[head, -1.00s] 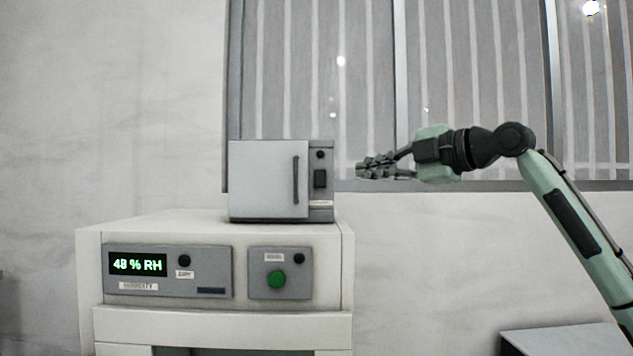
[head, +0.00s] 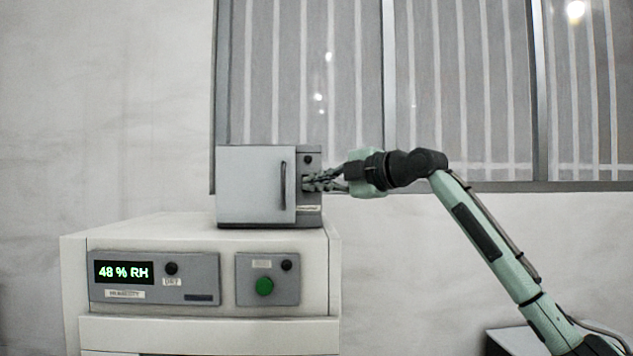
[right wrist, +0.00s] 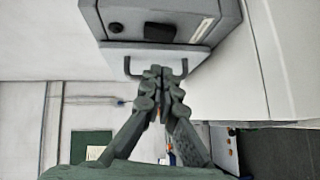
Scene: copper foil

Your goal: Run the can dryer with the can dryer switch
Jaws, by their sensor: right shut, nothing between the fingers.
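A small grey box with a closed door, apparently the can dryer (head: 250,185), stands on the cabinet top. Its narrow right-hand panel has a dark round part (head: 308,160) above and a label below. The black rocker switch (right wrist: 160,32) on that panel shows in the right wrist view; in the head view my gripper mostly covers it. My right gripper (head: 308,184) is shut and empty, its fingertips at the panel by the switch. Whether they touch it I cannot tell. In the right wrist view the fingertips (right wrist: 157,71) overlap the door handle. My left gripper is not in view.
The white cabinet (head: 200,234) below carries a humidity panel (head: 205,275) reading 48 % RH and a second panel with a green button (head: 264,287). A window (head: 460,90) is behind. A grey surface (head: 508,340) lies at lower right. The air right of the dryer is free apart from my arm.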

